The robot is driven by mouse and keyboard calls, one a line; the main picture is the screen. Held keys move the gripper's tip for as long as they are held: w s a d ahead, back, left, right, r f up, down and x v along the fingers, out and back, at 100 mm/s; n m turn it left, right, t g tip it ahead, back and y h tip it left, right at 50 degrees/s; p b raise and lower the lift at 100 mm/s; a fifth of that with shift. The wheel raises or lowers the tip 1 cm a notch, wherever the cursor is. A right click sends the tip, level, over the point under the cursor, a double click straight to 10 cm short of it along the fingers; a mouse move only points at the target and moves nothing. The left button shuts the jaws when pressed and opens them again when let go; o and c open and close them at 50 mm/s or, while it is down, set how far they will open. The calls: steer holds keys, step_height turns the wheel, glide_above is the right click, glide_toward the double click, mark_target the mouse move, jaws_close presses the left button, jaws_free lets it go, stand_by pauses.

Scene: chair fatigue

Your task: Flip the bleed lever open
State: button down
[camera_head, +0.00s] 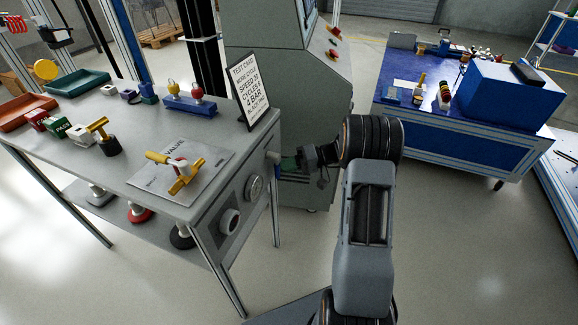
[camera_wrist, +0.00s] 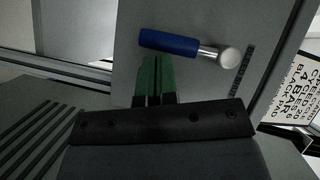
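The bleed lever shows in the wrist view as a blue handle (camera_wrist: 168,42) with a metal neck and a round pale hub (camera_wrist: 229,57) on a grey panel. It lies nearly level across the panel, with the handle to the left of the hub. My gripper (camera_wrist: 157,60) has green fingers set close together, just below the handle. Nothing shows between them, and I cannot tell whether the tips touch the handle.
The grey bench (camera_head: 112,172) carries a yellow-handled valve (camera_head: 178,172) on a sheet and a test card (camera_head: 247,88). Its front panel has a gauge (camera_head: 255,188) and a round dial (camera_head: 230,221). A grey cabinet (camera_head: 270,60) stands behind.

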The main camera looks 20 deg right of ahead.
steer(key=shift+s+a+f, duration=0.1)
steer(key=shift+s+f, duration=0.05)
stand_by(0.4)
steer(key=d+p, duration=0.1)
steer(key=d, duration=1.2)
steer(key=shift+w+d, duration=0.15)
steer(key=shift+w, duration=0.25)
